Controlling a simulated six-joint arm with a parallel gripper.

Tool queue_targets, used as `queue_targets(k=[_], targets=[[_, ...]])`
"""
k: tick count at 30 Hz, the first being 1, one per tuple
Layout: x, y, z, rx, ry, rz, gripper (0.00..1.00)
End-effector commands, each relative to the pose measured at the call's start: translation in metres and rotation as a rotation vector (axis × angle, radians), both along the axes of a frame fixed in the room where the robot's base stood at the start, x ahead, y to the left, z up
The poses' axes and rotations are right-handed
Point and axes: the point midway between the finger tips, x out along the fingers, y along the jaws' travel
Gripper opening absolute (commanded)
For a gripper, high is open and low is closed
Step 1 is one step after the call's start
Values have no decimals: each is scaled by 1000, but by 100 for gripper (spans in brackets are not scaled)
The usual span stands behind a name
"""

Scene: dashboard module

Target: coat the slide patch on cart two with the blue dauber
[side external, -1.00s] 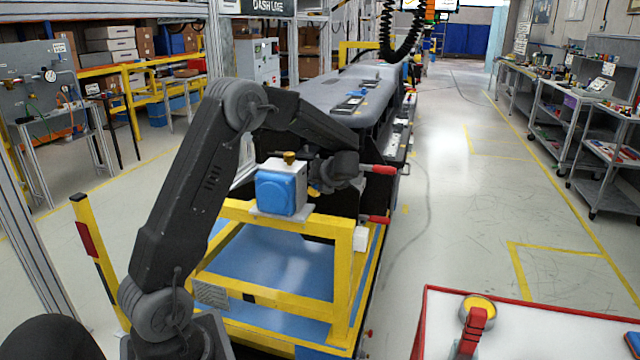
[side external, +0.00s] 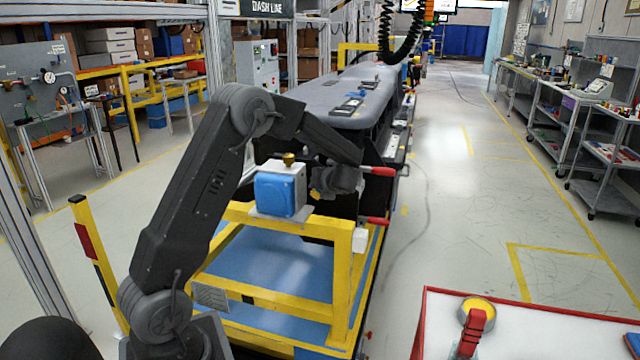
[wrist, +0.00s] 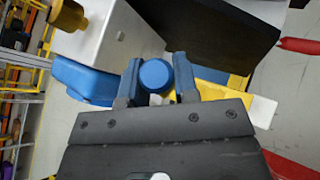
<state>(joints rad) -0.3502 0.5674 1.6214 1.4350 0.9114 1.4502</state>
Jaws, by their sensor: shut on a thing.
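In the wrist view, my gripper (wrist: 158,78) is shut on the blue dauber (wrist: 155,75), whose round blue end shows between the two fingers. A white box (wrist: 105,40) with a blue face and a brass knob is just beyond the fingers; I cannot tell whether anything touches it. In the side external view, the same box (side external: 282,190) sits on the yellow frame (side external: 340,240), and the end of my arm is bent down just right of it. The dauber is not clear there. I cannot pick out the slide patch or a cart number.
Two red handles (side external: 377,171) stick out right of my wrist. A long grey dashboard (side external: 350,105) lies behind. A red-edged white table (side external: 540,325) with a red and yellow item stands at front right. The aisle floor on the right is clear.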

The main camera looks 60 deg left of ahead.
Motion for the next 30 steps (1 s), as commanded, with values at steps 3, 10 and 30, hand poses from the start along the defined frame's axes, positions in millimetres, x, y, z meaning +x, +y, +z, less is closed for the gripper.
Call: queue_targets(k=[3, 10, 30], targets=[[3, 0, -2, 20, -21, -13, 0], [4, 0, -2, 26, -27, -16, 0], [3, 0, -18, 24, -24, -16, 0]])
